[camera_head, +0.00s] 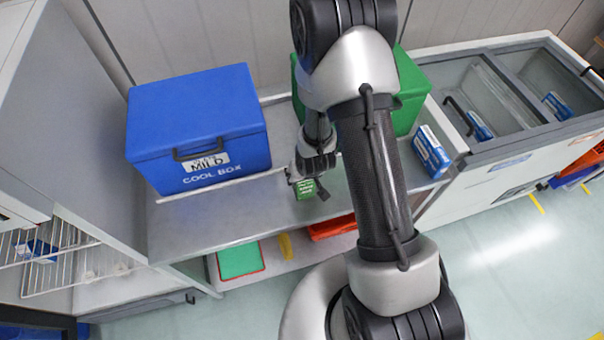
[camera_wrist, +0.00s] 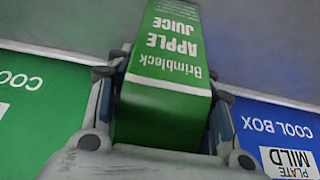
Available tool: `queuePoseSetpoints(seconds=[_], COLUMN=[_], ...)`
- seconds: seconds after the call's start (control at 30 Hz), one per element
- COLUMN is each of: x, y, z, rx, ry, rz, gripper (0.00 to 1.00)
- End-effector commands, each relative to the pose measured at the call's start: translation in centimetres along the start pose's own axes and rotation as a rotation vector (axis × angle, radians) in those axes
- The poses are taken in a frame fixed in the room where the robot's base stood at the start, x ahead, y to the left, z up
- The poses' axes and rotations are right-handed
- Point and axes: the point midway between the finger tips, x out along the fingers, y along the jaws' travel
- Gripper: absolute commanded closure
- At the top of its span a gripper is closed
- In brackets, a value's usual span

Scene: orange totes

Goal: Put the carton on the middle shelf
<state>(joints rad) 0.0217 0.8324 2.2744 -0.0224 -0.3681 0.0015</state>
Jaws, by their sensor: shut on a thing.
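The carton (camera_head: 305,192) is green with white print. In the wrist view the carton (camera_wrist: 165,55) reads "Brimblock APPLE JUICE", upside down. My gripper (camera_head: 308,187) is shut on it, with one finger on each side. It is over the steel counter between the blue and green boxes; I cannot tell whether the carton touches the counter. At the far left, wire shelves (camera_head: 75,270) show inside a grey cabinet, with a small blue and white pack (camera_head: 38,250) on one. Which of them is the middle shelf is not clear.
A blue cool box (camera_head: 200,125) stands left on the counter (camera_head: 240,215), and a green box (camera_head: 410,95) stands behind my arm. A blue and white pack (camera_head: 431,150) is at the counter's right end. A chest freezer (camera_head: 510,135) is further right. Trays lie below the counter.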

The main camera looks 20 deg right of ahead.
Motion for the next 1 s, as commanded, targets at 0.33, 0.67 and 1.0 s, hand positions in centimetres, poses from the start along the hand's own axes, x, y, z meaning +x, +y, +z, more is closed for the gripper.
queuePoseSetpoints(seconds=[0.33, 0.67, 1.0], x=[0.3, 0.2, -1.2], y=[0.0, 0.0, 0.0], z=[0.2, 0.2, -0.1], rx=[0.000, 0.000, 0.000], ry=[-0.001, -0.001, 0.000], rz=[0.000, 0.000, 0.000], gripper=[0.44, 0.32, 0.32])
